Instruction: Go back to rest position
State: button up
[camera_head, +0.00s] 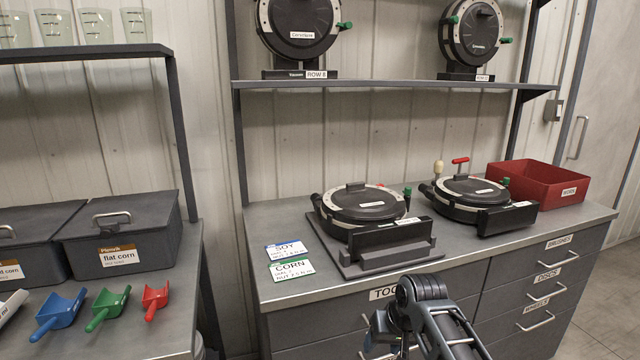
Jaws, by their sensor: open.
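My arm (436,318) rises from the bottom edge, right of centre, in front of the grey drawer cabinet. Its dark rounded joint shows highest, just below the countertop's front edge. No object is seen held by the visible part of the arm.
On the counter (290,291) are two black seed meters (361,205) (470,192), cards (289,268) and a red bin (537,186). A left bench holds grey boxes (119,231) and scoops (108,306). Shelves hang above. Floor shows at right.

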jog(key=s+a+f+t, duration=0.2)
jog(key=s+f+t, duration=0.1)
jog(key=s+f, duration=0.9)
jog(key=s+d+r+m+t, duration=0.1)
jog(key=s+d+t, duration=0.15)
jog(key=s, duration=1.45)
jog(key=s+d+r+t+h, duration=0.1)
jog(key=s+d+r+t, duration=0.1)
jog(key=s+r, duration=0.35)
jog(key=s+d+r+t, duration=0.1)
jog(key=s+r, duration=0.2)
jog(key=s, duration=0.6)
jog(key=s+d+r+t, duration=0.1)
jog(key=s+d+r, duration=0.1)
jog(key=s+r, duration=0.3)
jog(key=s+d+r+t+h, duration=0.1)
jog(key=s+r, duration=0.5)
jog(key=r, duration=0.7)
jog(key=shift+d+r+n+t, duration=0.15)
jog(key=shift+d+n+t, duration=0.25)
jog(key=shift+d+t, duration=0.2)
